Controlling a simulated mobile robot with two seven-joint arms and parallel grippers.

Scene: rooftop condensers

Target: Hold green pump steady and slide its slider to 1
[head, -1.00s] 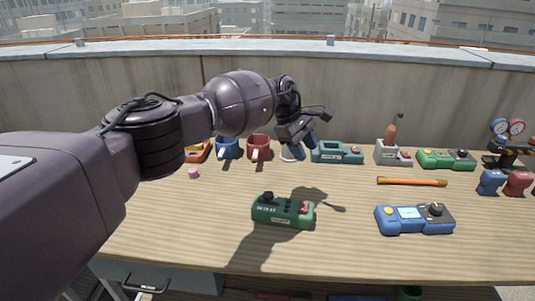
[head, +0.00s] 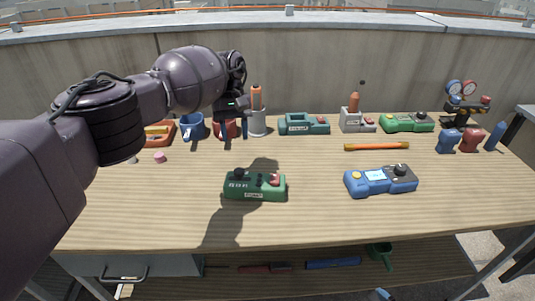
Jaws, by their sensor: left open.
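A green device (head: 254,186), which looks like the green pump, lies on the front middle of the wooden table. It has a black knob, a small dark control and a red button on top; its slider setting is too small to read. My left gripper (head: 229,126) hangs behind it and slightly to its left, fingers down, open and apart from the device. In the picture its fingers overlap the red mug (head: 219,133) at the back; I cannot tell if they touch it. My right gripper is not in view.
At the back stand a blue mug (head: 192,126), a white cup with an orange-handled tool (head: 257,120), a teal device (head: 304,124) and another green device (head: 407,122). A blue meter (head: 381,180) lies right of the pump. Table around the pump is clear.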

